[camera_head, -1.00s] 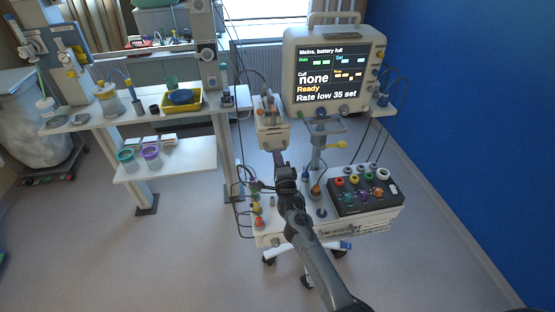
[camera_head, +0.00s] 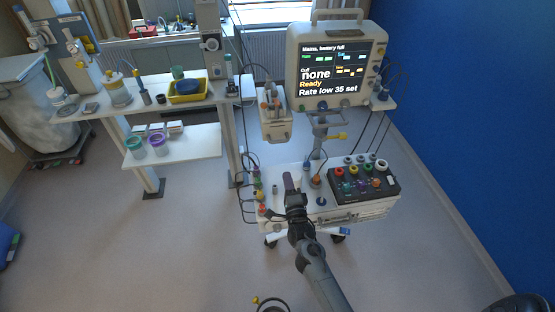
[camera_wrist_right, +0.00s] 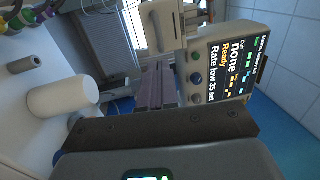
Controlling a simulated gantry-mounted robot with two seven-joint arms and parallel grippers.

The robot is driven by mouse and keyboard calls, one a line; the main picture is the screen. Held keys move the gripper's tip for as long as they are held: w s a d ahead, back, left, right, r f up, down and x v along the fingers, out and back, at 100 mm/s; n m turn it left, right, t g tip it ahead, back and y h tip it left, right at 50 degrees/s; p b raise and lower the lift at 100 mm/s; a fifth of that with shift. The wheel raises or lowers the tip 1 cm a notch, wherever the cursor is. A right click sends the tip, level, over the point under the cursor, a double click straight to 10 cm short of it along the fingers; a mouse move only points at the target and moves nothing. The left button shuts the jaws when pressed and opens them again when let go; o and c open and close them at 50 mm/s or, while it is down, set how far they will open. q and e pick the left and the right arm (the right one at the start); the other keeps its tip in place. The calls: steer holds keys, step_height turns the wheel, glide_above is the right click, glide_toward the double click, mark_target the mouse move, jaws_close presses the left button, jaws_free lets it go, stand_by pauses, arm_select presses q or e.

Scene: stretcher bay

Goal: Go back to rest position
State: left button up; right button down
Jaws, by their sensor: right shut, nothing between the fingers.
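My right gripper (camera_head: 289,180) comes in from the bottom of the head view and is over the lower shelf of the monitor trolley (camera_head: 268,214). Its fingers are together with nothing between them. In the right wrist view the closed fingers (camera_wrist_right: 156,88) point toward the monitor and the box beside it, apart from both. The patient monitor (camera_head: 336,66) stands at the top of the trolley and reads "Ready". It also shows in the right wrist view (camera_wrist_right: 228,65), turned on its side. My left gripper is not in view.
A black block with coloured connectors (camera_head: 364,184) sits right of my right gripper. A box holding several items (camera_head: 275,126) hangs beyond it. A side shelf (camera_head: 129,102) with a yellow tray (camera_head: 188,96) stands at left. Cables hang beside the trolley. The floor (camera_head: 190,250) at front left is clear.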

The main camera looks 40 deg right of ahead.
steer(key=s+a+r+n+g+y+p, duration=0.3)
steer(key=s+a+n, duration=0.3)
steer(key=s+n, duration=0.2)
steer(key=s+a+r+n+g+y+p, duration=0.3)
steer(key=s+a+n+g, duration=0.3)
steer(key=s+n, duration=0.3)
steer(key=s+a+r+n+g+y+p, duration=0.2)
steer(key=s+a+n+g+y+p, duration=0.2)
steer(key=s+a+n, duration=0.4)
steer(key=s+n+p, duration=0.1)
steer(key=s, duration=0.4)
steer(key=shift+r+g, duration=0.4)
